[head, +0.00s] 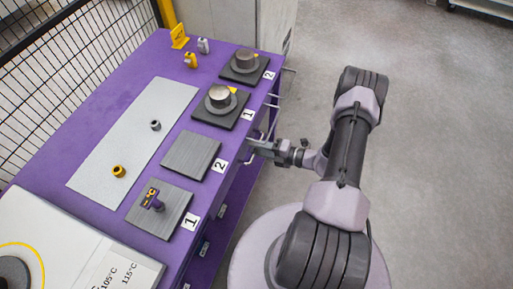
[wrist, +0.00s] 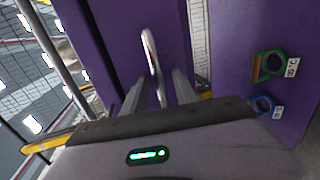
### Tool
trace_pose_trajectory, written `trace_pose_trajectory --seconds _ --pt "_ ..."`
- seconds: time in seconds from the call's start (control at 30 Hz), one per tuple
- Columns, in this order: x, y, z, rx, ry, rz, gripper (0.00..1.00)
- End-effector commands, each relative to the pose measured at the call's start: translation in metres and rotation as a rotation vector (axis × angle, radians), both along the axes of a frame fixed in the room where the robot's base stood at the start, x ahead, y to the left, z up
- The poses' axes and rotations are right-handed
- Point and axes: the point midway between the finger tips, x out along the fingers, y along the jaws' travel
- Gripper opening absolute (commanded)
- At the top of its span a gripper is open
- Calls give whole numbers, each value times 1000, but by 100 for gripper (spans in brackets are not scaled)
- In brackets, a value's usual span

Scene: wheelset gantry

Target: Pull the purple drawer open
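The purple drawer (wrist: 115,38) shows in the wrist view as a purple front with an upright silver bar handle (wrist: 151,50). My gripper (wrist: 159,85) points at this front, its two grey fingers apart on either side of the handle's lower end. I cannot tell whether either finger touches the bar. In the head view my gripper (head: 257,146) is at the right side of the purple bench, just below the tabletop edge. The drawer front is mostly hidden there by the bench top and my arm.
The purple bench top (head: 118,72) carries dark numbered plates, two with metal cylinders (head: 219,96), a grey mat (head: 138,125) and small yellow and grey parts. Green and blue tagged rings (wrist: 268,66) are on purple at right in the wrist view. Floor (head: 430,130) right of my arm is clear.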

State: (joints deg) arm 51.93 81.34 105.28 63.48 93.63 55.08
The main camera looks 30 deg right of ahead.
Motion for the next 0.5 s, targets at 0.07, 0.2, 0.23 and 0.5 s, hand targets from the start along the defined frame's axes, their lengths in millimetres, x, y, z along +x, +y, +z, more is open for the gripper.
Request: trace_pose_trajectory --seconds 0.07,0.2,0.23,0.5 --pt "0 0 0 0 0 0 34" --pt "0 0 0 0 0 0 7" --pt "0 0 0 0 0 0 1" --pt "0 0 0 0 0 0 0"
